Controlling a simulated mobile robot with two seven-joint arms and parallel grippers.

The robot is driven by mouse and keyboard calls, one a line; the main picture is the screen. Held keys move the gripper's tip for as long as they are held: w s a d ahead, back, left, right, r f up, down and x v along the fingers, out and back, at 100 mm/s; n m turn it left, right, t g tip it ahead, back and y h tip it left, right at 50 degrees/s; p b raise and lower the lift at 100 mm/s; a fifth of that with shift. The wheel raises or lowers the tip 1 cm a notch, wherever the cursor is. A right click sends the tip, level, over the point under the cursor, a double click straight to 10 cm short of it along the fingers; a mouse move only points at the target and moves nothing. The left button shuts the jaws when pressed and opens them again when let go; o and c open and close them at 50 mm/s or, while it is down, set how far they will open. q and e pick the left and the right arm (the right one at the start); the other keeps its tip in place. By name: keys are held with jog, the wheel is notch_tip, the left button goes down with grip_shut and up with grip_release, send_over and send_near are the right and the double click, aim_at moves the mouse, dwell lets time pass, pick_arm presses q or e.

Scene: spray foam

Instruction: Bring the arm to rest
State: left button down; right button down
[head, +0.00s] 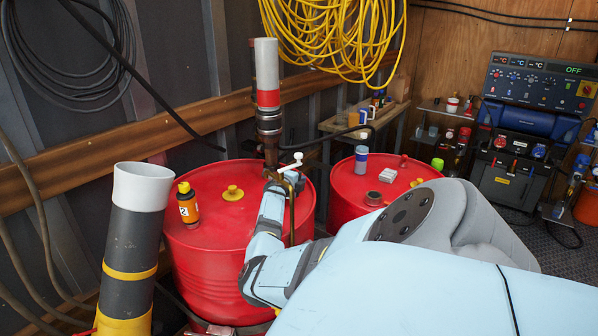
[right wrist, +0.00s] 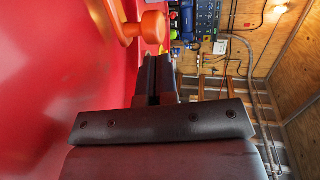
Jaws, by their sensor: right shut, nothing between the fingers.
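My right arm comes in from the lower right of the head view and reaches to the left red drum (head: 205,240). Its end lies by the foot of the upright pump (head: 267,100) on that drum, where the gripper is small and hard to make out. In the right wrist view my right gripper (right wrist: 157,65) is shut, with its dark fingers together and nothing between them. An orange knobbed piece (right wrist: 152,24) shows just beyond the fingertips, and a red surface fills the left side. My left gripper is not in view.
A second red drum (head: 350,195) carries a can (head: 361,160) and small items. A grey tube with a white top (head: 142,185) stands at left. A control machine (head: 530,110) is at the back right.

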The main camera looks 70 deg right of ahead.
jog(key=v, duration=0.7)
jog(key=shift+w+f, duration=0.1)
jog(key=shift+w, duration=0.15)
